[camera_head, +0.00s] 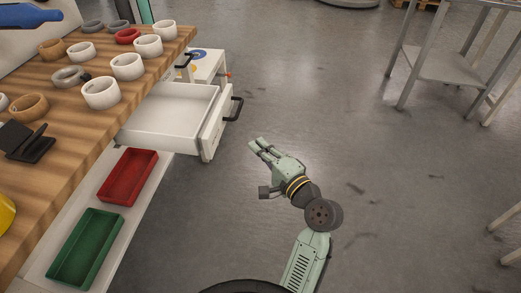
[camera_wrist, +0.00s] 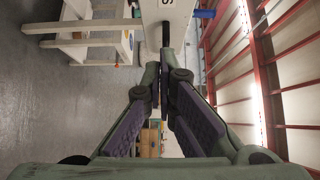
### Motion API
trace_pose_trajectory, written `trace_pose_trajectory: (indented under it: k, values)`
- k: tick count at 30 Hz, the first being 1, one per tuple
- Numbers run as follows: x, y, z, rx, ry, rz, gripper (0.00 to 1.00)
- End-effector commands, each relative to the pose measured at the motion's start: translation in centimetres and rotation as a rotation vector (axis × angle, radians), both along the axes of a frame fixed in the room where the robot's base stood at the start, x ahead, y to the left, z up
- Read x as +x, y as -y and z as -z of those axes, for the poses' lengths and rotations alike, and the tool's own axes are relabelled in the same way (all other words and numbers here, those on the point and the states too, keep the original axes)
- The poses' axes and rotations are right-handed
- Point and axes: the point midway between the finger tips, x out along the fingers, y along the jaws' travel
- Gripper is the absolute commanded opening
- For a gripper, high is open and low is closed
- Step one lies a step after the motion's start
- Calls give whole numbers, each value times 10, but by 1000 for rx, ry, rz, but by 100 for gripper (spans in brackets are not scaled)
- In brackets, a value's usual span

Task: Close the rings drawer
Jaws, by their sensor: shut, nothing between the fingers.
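The white drawer (camera_head: 168,115) under the wooden workbench is pulled out and looks empty inside. Its front panel (camera_head: 218,122) carries a black bar handle (camera_head: 235,109) facing right. My gripper (camera_head: 254,146) is in the open space just right of and nearer than the drawer front, apart from it, with its fingers pointing up-left. In the wrist view my gripper (camera_wrist: 165,75) has its fingers converging, shut with nothing held. Ahead of them are a white panel (camera_wrist: 178,12) with part of a letter and a dark handle (camera_wrist: 166,35). The full label is cut off.
The wooden bench top (camera_head: 75,128) holds several tape rolls and a black stand (camera_head: 28,142). A red tray (camera_head: 128,177) and a green tray (camera_head: 86,248) sit on a lower shelf. A metal table (camera_head: 450,65) stands at right. The grey floor between is clear.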

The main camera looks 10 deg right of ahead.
Motion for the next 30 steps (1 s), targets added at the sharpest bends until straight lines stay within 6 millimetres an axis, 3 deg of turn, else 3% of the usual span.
trace_pose_trajectory:
  k: [9,18,30]
  values:
    - [57,-35,-2,-1,0,-4,0]
    - [66,-64,-1,-2,1,-1,0]
    - [66,-67,0,-3,1,0,0]
